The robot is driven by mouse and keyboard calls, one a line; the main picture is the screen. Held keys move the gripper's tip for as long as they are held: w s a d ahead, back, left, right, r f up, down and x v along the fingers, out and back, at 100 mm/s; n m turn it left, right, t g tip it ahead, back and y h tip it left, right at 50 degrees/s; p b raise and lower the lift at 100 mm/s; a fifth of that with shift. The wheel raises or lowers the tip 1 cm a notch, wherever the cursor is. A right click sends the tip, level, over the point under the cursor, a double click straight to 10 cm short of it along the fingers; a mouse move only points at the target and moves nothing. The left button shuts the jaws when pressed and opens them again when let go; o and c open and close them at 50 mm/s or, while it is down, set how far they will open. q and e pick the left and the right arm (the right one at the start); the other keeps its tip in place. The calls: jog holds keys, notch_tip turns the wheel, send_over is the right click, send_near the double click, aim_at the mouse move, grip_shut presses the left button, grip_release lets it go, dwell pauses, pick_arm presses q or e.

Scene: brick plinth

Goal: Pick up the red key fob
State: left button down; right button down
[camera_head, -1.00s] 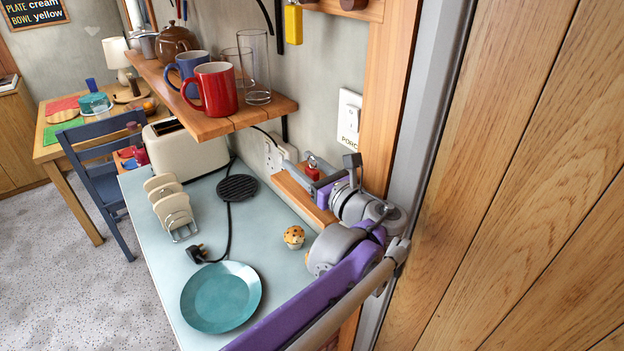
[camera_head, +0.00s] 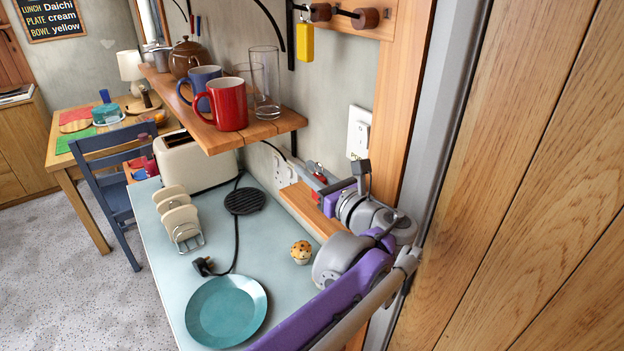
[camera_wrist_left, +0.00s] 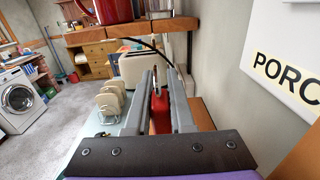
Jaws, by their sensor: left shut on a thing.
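The red key fob (camera_wrist_left: 161,112) is held between the two grey fingers of my left gripper (camera_wrist_left: 160,90), with its metal ring towards the fingertips. In the head view the left gripper (camera_head: 318,182) is near the wall, over the narrow wooden ledge (camera_head: 300,205). Only a small part of the red fob (camera_head: 321,178) shows there, mostly hidden by the fingers. I cannot tell exactly how far it is above the ledge. My right gripper is in neither view.
A shelf (camera_head: 265,128) with a red mug (camera_head: 228,110) and glasses is above and left. A wall switch (camera_head: 359,132) is close to my wrist. A yellow fob (camera_head: 306,42) hangs above.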

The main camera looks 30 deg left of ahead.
pick_arm(q)
notch_tip(320, 180, up, 5)
jog(key=s+a, duration=0.3)
jog(key=s, duration=0.6)
jog(key=s+a, duration=0.4)
jog(key=s, duration=0.5)
jog(key=shift+a+b, duration=0.25)
jog(key=shift+b, duration=0.1)
jog(key=shift+s+f, duration=0.1)
jog(key=shift+f, duration=0.05)
